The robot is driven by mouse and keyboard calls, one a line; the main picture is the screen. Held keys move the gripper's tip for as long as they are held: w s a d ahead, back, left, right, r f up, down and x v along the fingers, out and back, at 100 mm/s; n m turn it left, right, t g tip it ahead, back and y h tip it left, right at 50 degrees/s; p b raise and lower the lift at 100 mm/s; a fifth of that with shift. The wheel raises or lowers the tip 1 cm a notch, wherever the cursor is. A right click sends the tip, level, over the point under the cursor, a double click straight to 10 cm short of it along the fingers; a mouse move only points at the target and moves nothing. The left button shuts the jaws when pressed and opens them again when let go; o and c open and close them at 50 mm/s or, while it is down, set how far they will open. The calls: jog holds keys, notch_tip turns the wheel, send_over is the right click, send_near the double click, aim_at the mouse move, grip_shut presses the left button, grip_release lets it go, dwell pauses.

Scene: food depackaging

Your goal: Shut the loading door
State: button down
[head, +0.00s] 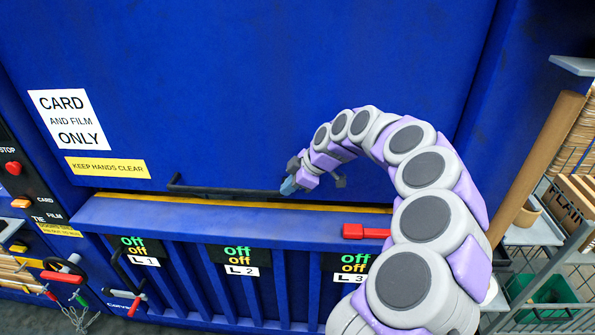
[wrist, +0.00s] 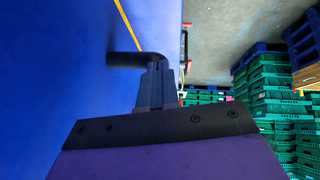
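The loading door (head: 260,80) is a large blue panel that fills the upper part of the head view. Its lower edge lies close above a yellow strip (head: 130,196) on the blue ledge; I cannot tell whether a gap is left. A black bar handle (head: 225,191) runs along the door's lower edge. My gripper (head: 291,184) is at the right part of this handle, with my arm arching in from the lower right. In the wrist view, the bent end of the handle (wrist: 125,60) meets my gripper (wrist: 156,80). Whether the fingers are closed around it is unclear.
A control panel (head: 20,185) stands at left. A metal cart (head: 550,270) is at right. Green crates (wrist: 275,100) are stacked beyond in the wrist view.

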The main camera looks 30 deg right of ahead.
notch_tip(320, 180, down, 8)
jog(key=b, duration=0.3)
jog(key=shift+a+f, duration=0.25)
jog(key=shift+a, duration=0.2)
jog(key=shift+w, duration=0.15)
